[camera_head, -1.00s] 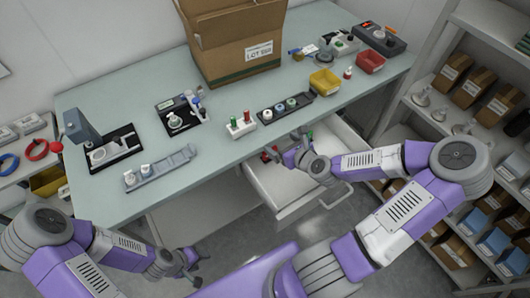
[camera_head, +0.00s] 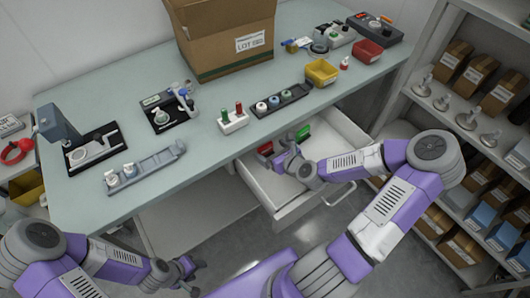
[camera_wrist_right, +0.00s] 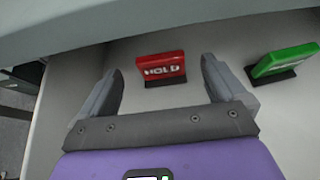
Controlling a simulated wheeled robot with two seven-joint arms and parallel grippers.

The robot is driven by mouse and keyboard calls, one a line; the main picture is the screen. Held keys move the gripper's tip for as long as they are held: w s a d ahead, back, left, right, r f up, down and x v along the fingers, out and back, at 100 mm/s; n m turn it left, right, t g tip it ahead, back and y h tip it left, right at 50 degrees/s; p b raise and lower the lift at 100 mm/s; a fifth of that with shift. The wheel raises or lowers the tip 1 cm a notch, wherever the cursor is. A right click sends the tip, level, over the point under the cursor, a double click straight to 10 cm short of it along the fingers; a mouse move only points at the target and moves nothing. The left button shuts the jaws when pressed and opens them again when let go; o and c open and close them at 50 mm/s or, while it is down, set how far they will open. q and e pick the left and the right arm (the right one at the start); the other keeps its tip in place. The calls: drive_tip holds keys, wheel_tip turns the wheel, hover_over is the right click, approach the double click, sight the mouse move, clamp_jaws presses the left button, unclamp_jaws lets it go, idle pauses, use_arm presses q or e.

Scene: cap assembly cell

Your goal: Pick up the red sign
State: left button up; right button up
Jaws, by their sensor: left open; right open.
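The red sign (camera_wrist_right: 160,66), with white lettering that reads HOLD, stands on a dark base in the open drawer (camera_head: 270,188). It also shows in the head view (camera_head: 265,149). My right gripper (camera_wrist_right: 160,80) is open over the drawer, its fingers pointing at the sign with one to each side in the wrist view. The sign looks a little beyond the fingertips, and I see no contact. A green sign (camera_wrist_right: 285,62) stands to the right, outside the fingers; it also shows in the head view (camera_head: 303,132). My left gripper (camera_head: 190,268) is open and empty, low in front of the table.
The table (camera_head: 205,150) above the drawer carries a cardboard box (camera_head: 225,50), a white block with red and green pieces (camera_head: 233,122), a grey rack (camera_head: 280,100), a yellow bin (camera_head: 321,72) and a red bin (camera_head: 367,51). Shelving (camera_head: 450,120) stands at the right.

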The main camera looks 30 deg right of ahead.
sight(266, 147)
drive_tip(key=b+x, duration=0.2)
drive_tip(key=x, duration=0.2)
drive_tip(key=shift+a+f, duration=0.1)
drive_tip(key=shift+f, duration=0.05)
drive_tip(key=shift+w+f, duration=0.15)
drive_tip(key=shift+w, duration=0.4)
drive_tip(key=shift+c, duration=0.3)
drive_tip(key=c, duration=1)
